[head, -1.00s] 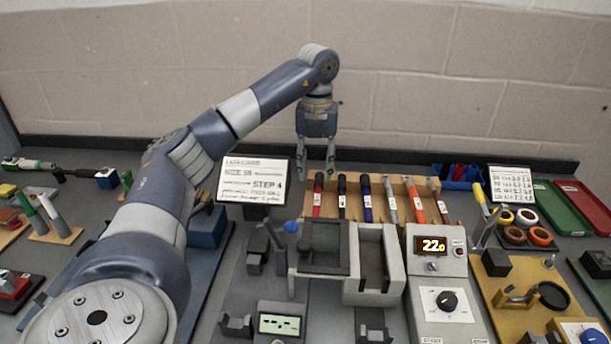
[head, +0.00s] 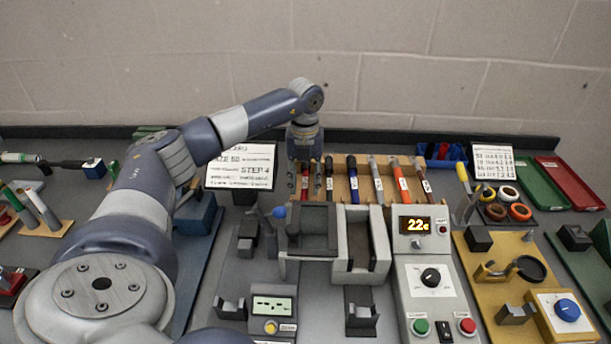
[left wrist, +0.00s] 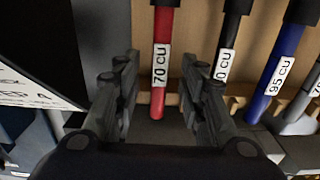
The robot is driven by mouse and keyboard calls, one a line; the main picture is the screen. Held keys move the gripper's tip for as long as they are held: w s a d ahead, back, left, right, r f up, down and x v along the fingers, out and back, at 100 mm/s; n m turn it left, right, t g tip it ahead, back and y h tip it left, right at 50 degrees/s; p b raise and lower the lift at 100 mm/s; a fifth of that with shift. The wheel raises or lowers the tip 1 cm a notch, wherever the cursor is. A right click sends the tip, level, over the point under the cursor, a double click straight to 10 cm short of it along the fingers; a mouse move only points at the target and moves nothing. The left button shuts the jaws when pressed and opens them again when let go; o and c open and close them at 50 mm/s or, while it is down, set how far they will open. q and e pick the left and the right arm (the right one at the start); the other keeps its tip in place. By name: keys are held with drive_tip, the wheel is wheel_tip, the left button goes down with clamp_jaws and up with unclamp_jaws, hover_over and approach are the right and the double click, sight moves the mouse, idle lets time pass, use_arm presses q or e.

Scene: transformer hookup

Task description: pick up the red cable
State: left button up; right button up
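The red cable (head: 318,181), labelled 70 CU, stands at the left end of a row of cables in a wooden rack. In the left wrist view the red cable (left wrist: 161,60) shows between the two fingers, with gaps on both sides. My left gripper (head: 299,182) points down at the rack's left end. In the left wrist view the left gripper (left wrist: 156,85) is open and empty. I cannot tell how far the fingertips reach around the cable. My right gripper is out of view.
A black cable (head: 329,180) and a blue cable (head: 352,180) stand just right of the red one in the wooden rack (head: 340,164). A STEP 4 sign (head: 240,167) is close on the left. A grey fixture (head: 318,229) stands in front.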

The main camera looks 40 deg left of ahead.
use_arm(q)
drive_tip(key=shift+f, duration=0.15)
clamp_jaws()
